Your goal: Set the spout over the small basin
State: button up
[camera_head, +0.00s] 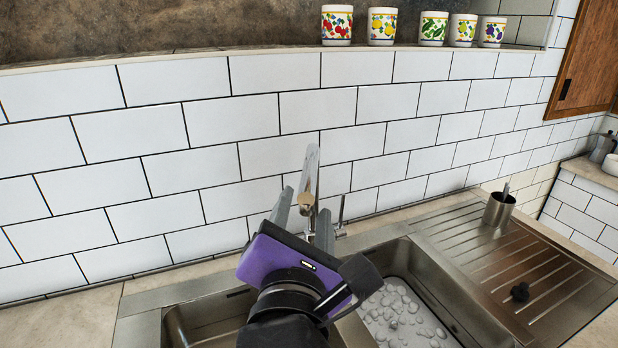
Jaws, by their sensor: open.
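The metal faucet spout (311,168) rises behind the sink against the tiled wall, its outlet end tipped down toward me. The left basin (185,325), apparently the small one, is partly hidden by my arm and cut by the lower edge. The right basin (425,262) holds many pale, pebble-like shapes. My purple gripper (304,203) is open, with one grey finger on each side of the spout's lower end. I cannot tell whether either finger touches it. A thin faucet lever (341,212) stands just right of the right finger.
Several fruit-patterned cups (381,26) stand on the ledge above. The tiled wall (200,180) is close behind the faucet. Bare counter (60,320) lies left.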

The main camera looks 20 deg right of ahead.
aim_at(309, 179)
jog(key=x, duration=0.9)
jog(key=shift+w+d, duration=0.2)
jog(key=shift+w, duration=0.1)
grip_shut()
dwell(1.0)
